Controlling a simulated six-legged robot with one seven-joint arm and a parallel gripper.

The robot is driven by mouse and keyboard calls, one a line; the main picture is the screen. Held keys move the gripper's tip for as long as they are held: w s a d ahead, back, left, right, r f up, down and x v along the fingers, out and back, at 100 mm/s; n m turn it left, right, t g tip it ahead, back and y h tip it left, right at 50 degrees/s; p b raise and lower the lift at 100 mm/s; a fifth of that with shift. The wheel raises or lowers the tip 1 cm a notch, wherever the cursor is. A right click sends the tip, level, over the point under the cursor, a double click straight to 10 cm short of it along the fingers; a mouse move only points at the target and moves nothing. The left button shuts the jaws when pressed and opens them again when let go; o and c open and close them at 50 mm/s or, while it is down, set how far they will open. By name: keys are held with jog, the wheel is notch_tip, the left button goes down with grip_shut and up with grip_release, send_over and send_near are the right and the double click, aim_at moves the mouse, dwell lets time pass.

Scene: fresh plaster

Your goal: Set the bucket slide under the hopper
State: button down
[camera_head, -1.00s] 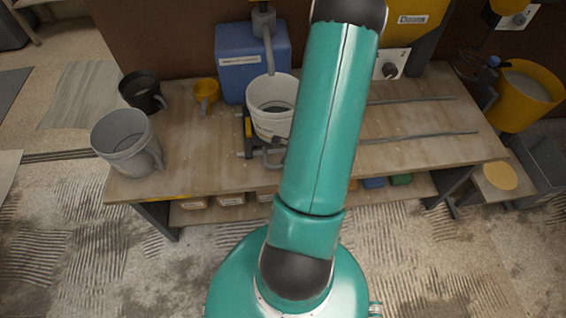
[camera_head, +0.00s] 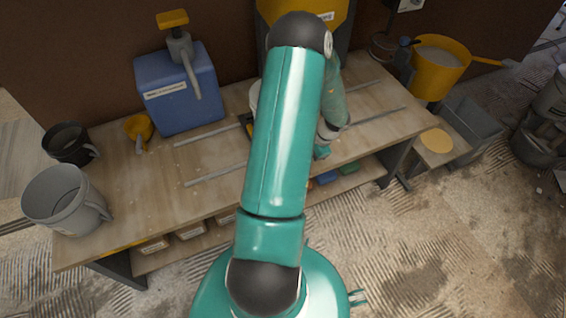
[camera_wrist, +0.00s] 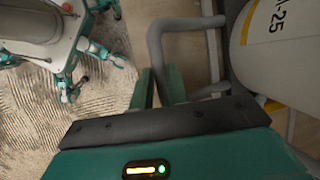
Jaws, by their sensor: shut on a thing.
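The white bucket on its slide is mostly behind my arm in the head view; a bit of its white side (camera_head: 254,98) and the slide's yellow-black end (camera_head: 246,122) show. In the wrist view the bucket (camera_wrist: 285,55) fills the right side, beside the slide's grey handle (camera_wrist: 157,50). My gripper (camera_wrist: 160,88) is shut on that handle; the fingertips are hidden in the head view. The yellow hopper (camera_head: 338,18) stands at the back of the bench, partly behind my arm. Whether the bucket is directly below its outlet is hidden.
Two metal rails (camera_head: 215,174) run along the bench (camera_head: 130,190), bare at the left. A blue container (camera_head: 180,95), yellow scoop (camera_head: 140,130), black jug (camera_head: 68,143) and grey bucket (camera_head: 65,200) stand left. A yellow bucket (camera_head: 437,72) stands beyond the right end.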

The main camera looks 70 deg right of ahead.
jog(key=s+d, duration=0.2)
jog(key=s, duration=0.1)
jog(key=s+d, duration=0.3)
jog(key=shift+s+d, duration=0.35)
jog(key=c, duration=1.4)
grip_release()
jog(key=shift+o, duration=0.2)
jog(key=shift+r, duration=0.1)
jog(key=v, duration=1.3)
jog(key=shift+s+r, duration=0.15)
jog(key=shift+r, duration=0.15)
jog(key=shift+d, duration=0.1)
